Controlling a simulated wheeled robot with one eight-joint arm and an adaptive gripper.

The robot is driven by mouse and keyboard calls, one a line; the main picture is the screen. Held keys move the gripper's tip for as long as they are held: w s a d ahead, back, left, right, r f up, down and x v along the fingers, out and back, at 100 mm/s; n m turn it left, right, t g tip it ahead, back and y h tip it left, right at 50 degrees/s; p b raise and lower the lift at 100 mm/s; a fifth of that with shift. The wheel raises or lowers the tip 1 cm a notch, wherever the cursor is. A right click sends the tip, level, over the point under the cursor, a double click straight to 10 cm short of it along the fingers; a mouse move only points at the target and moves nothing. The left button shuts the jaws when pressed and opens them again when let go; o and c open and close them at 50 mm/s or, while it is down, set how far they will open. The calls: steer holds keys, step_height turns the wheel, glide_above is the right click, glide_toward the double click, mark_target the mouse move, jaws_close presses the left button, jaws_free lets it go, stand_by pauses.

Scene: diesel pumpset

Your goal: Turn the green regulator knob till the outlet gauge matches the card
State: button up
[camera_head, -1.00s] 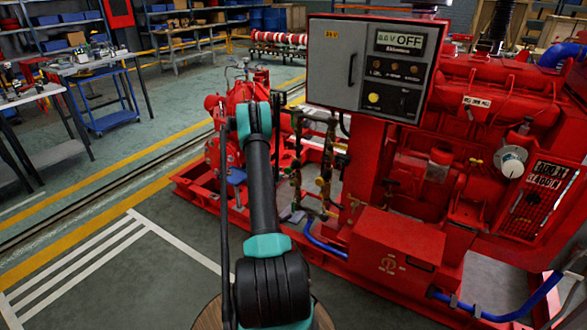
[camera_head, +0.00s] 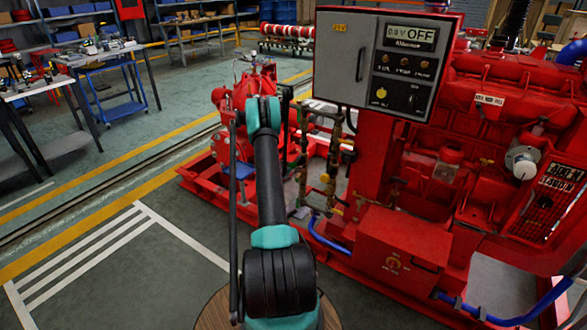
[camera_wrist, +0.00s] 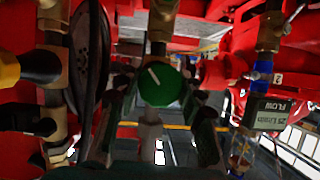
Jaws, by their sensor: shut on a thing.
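The green regulator knob (camera_wrist: 161,84) is in the middle of the wrist view, with a white pointer line slanting to the upper left. My gripper (camera_wrist: 160,105) has its two dark fingers on either side of the knob and is shut on it. In the head view my arm reaches toward the pipework (camera_head: 325,165) beside the red pumpset, and its links hide the gripper and the knob. I cannot make out the outlet gauge's dial or the card in either view.
A dark round part seen edge-on (camera_wrist: 90,60) stands close left of the fingers. Brass pipe fittings (camera_wrist: 268,35) and a flow label (camera_wrist: 270,113) are at the right. A grey control panel (camera_head: 378,62) overhangs the pipework.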

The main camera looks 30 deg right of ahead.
mark_target(293, 163)
steer(key=shift+m+t, duration=0.6)
steer(key=shift+m, duration=0.3)
steer(key=o, duration=1.2)
steer(key=shift+r, duration=0.1)
step_height(293, 163, up, 10)
steer(key=shift+f, duration=0.1)
steer(key=shift+a+y, duration=0.1)
steer(key=shift+y, duration=0.2)
